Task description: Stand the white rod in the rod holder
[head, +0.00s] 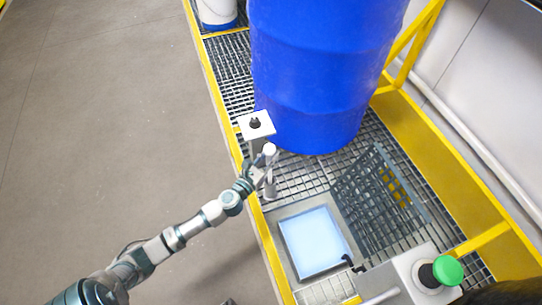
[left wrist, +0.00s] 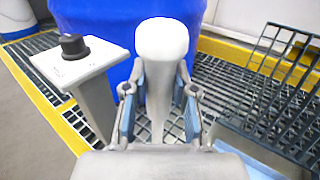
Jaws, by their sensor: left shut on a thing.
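The white rod (head: 269,150) stands roughly upright in my left gripper (head: 262,166), over the grating beside the blue drum. In the left wrist view the rod (left wrist: 162,45) has a rounded, thicker top, and the two blue-grey fingers of my left gripper (left wrist: 158,105) are shut on its shaft from both sides. The rod's lower end reaches down near the grating. I cannot make out whether it touches anything there. I cannot clearly pick out the rod holder in either view. My right gripper is not in view.
A white post with a black knob (head: 255,123) stands just behind the rod, close to the big blue drum (head: 318,70). A lit square panel (head: 314,241), a raised grate (head: 380,200) and a green button (head: 447,270) lie nearer. The grey floor at left is clear.

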